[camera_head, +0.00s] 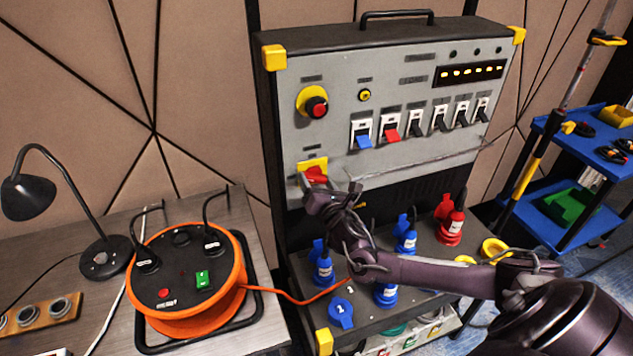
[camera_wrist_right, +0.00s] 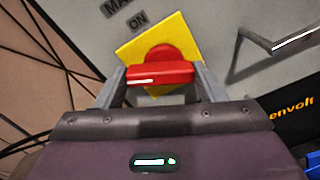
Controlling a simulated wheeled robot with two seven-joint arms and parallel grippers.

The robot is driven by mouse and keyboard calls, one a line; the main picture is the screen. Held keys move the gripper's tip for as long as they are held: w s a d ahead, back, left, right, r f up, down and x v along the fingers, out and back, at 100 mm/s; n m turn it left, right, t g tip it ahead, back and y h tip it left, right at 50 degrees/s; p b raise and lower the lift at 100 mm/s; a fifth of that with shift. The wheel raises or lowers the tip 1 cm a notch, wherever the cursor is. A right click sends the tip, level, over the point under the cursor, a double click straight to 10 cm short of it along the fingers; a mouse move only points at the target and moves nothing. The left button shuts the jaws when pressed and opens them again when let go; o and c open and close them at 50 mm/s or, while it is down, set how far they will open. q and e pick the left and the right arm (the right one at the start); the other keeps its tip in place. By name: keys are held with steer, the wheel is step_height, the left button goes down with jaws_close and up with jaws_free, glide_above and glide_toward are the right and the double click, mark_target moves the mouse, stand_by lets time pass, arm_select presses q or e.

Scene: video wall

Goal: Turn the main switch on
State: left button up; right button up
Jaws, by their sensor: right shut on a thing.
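The main switch is a red rotary handle (camera_head: 316,174) on a yellow plate (camera_head: 312,163), low on the left of the grey power panel. In the right wrist view the red handle (camera_wrist_right: 160,75) lies level across the picture, while its yellow plate (camera_wrist_right: 135,57) and the "ON" label above are tilted. My right gripper (camera_head: 311,186) is at the switch, with a finger at each end of the handle, shut on it. The gripper and wrist partly cover the switch in the head view. My left gripper is not in view.
Above the switch are a red emergency button (camera_head: 317,107) and a row of breakers with blue, red and black levers (camera_head: 391,130). An orange cable reel (camera_head: 188,280) and black lamp (camera_head: 101,258) are left.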

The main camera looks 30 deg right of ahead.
steer(key=m, duration=0.6)
steer(key=shift+d+r+p, duration=0.1)
steer(key=shift+r+p, duration=0.05)
steer(key=shift+p, duration=0.25)
steer(key=m, duration=0.6)
steer(key=shift+s+d+m+p, duration=0.1)
steer(key=shift+d+m+p, duration=0.05)
steer(key=shift+m+p, duration=0.15)
steer(key=o, duration=1)
steer(key=shift+b+v, duration=0.7)
steer(key=shift+v, duration=3.2)
